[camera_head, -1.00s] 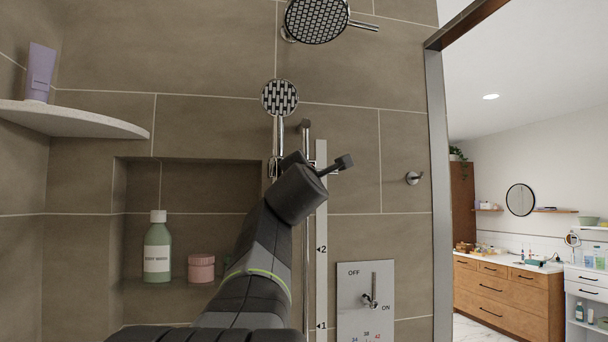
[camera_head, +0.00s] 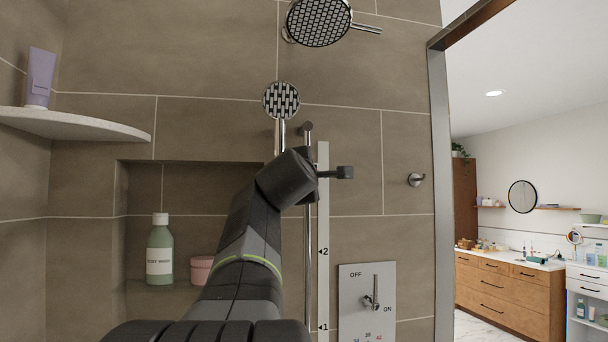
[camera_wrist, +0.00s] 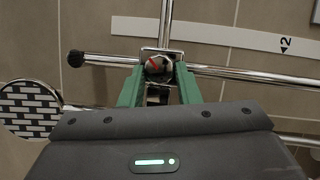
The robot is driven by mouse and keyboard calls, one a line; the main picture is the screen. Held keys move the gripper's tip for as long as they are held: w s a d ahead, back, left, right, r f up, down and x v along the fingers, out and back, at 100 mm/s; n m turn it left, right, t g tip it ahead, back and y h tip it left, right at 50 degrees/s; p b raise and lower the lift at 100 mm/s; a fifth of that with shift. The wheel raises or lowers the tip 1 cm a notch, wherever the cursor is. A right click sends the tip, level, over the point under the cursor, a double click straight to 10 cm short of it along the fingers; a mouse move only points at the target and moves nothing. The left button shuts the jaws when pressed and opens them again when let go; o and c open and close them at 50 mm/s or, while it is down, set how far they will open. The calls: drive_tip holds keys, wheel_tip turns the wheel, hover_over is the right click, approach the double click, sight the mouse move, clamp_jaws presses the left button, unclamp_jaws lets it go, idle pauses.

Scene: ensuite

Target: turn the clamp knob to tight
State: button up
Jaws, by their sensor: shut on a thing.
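The clamp knob (camera_wrist: 157,68) shows in the wrist view between my gripper's two green fingers (camera_wrist: 159,76). It is a small round knob with a red mark on its face, at the chrome clamp on the shower rail (camera_wrist: 225,72). My gripper is shut on it, one finger on each side. In the head view my own arm hides the knob and the fingertips. The hand shower (camera_head: 281,100) hangs above my wrist in the head view; its head also shows at left in the wrist view (camera_wrist: 30,108).
A white numbered scale strip (camera_head: 323,230) runs beside the rail. A valve plate (camera_head: 367,300) with a lever is below right, and a hook (camera_head: 416,180) is at right. A niche at left holds a green bottle (camera_head: 160,250) and a pink jar (camera_head: 201,269).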

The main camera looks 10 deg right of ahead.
drive_tip(key=shift+r, duration=0.15)
drive_tip(key=o, duration=1)
drive_tip(key=shift+c, duration=0.2)
drive_tip(key=shift+s, duration=0.15)
drive_tip(key=b+v, duration=0.3)
drive_tip(key=v, duration=1)
drive_tip(key=shift+s+b, duration=0.3)
drive_tip(key=shift+b, duration=0.05)
drive_tip(key=shift+a, duration=0.1)
drive_tip(key=p+x, duration=0.3)
drive_tip(key=x, duration=1.1)
drive_tip(key=shift+f+p, duration=0.2)
drive_tip(key=shift+p, duration=0.1)
